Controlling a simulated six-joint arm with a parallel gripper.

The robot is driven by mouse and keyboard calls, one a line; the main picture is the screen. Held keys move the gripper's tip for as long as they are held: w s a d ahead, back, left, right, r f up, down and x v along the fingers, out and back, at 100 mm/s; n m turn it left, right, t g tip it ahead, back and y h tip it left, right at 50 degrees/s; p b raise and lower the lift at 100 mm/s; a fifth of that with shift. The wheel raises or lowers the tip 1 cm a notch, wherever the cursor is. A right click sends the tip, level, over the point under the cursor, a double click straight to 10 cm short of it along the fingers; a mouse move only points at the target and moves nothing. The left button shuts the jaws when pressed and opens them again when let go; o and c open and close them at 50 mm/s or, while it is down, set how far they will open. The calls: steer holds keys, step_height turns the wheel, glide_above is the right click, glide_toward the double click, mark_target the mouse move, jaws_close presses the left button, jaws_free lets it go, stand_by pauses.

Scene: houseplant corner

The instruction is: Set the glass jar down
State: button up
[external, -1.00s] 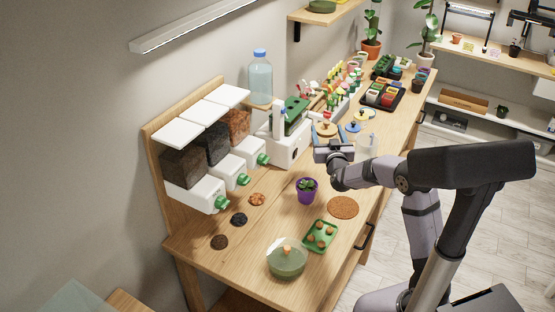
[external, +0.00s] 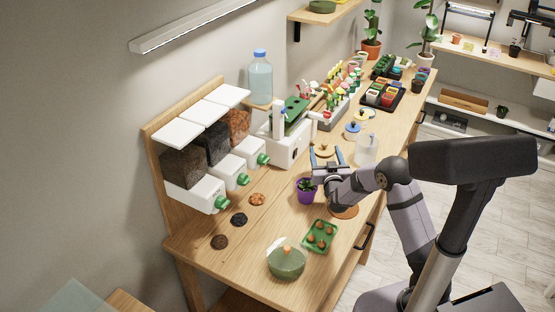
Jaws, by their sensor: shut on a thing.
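My gripper (external: 325,158) is over the middle of the wooden bench, beyond the purple pot. Its fingers are around a thing with a round tan lid (external: 324,150), which I take to be the glass jar. The jar's body is mostly hidden by my gripper, and I cannot tell whether its base touches the bench. A clear, colourless vessel (external: 366,149) stands to the right of my gripper, apart from it.
A purple pot with a plant (external: 306,192) is very near my wrist. A brown round mat (external: 344,211) is partly under my arm. A green tray (external: 320,236) and a green glass bowl (external: 286,263) are nearer. Blue (external: 352,131) and yellow lids (external: 361,117) are behind.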

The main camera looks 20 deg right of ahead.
stand_by(0.3)
steer(key=shift+f, duration=0.1)
steer(key=o, duration=2.1)
steer(key=s, duration=0.4)
steer(key=s+a+b, duration=0.1)
steer(key=s, duration=0.3)
steer(key=s+a+b, duration=0.1)
steer(key=s, duration=0.3)
steer(key=shift+a, duration=0.15)
steer(key=shift+w, duration=0.1)
